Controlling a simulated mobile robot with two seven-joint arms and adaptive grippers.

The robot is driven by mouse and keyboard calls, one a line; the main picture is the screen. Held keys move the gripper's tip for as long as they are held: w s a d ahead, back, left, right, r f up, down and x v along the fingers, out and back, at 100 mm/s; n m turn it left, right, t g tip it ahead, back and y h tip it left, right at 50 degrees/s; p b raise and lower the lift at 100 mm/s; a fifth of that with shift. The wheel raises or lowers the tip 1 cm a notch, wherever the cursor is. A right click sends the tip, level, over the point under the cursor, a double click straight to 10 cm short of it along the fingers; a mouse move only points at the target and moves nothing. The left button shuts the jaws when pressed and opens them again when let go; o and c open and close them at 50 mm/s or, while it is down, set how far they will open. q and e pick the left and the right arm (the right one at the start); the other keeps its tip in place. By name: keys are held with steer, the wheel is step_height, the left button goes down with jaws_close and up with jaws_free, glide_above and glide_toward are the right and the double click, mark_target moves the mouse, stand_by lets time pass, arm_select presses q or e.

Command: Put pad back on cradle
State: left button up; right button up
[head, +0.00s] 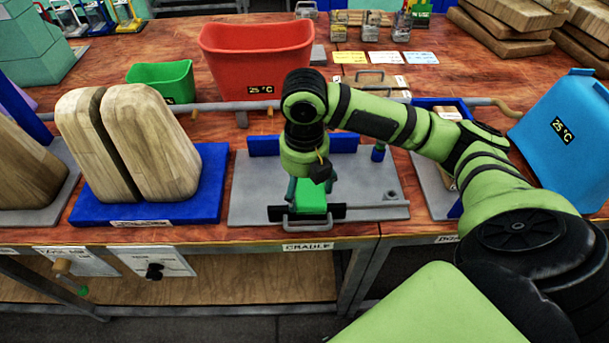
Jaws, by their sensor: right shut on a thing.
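The cradle (243,195) is a grey plate on the table, with a blue wall along its back and a "CRADLE" label at the table edge in front. The pad, which shows as a green block (311,199) with black parts at its sides, is at the cradle's front middle. My right gripper (310,186) points down over the cradle and is shut on the pad's green block. My wrist hides part of the cradle's middle, and I cannot tell if the pad touches the plate. My left gripper is out of view.
Two wooden press blocks (160,145) stand on a blue base left of the cradle. A red bin (256,62) and a green bin (160,80) stand behind, with a grey rail (215,106) across. A blue bin (570,130) stands at right.

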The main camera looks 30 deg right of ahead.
steer(key=w+d+f, duration=0.2)
steer(key=w, duration=0.1)
steer(key=w+d+f+p, duration=0.1)
steer(key=w+f, duration=0.1)
steer(key=w, duration=0.1)
steer(key=w+d+f, duration=0.2)
steer(key=w+f, duration=0.1)
steer(key=w, duration=0.1)
steer(key=shift+d, duration=0.3)
step_height(320, 180, down, 3)
steer(key=shift+r+p, duration=0.1)
steer(key=shift+p, duration=0.45)
steer(key=shift+f, duration=0.55)
steer(key=shift+f, duration=0.1)
steer(key=o, duration=0.6)
steer(key=shift+f, duration=0.1)
steer(key=o, duration=0.3)
steer(key=shift+o, duration=0.2)
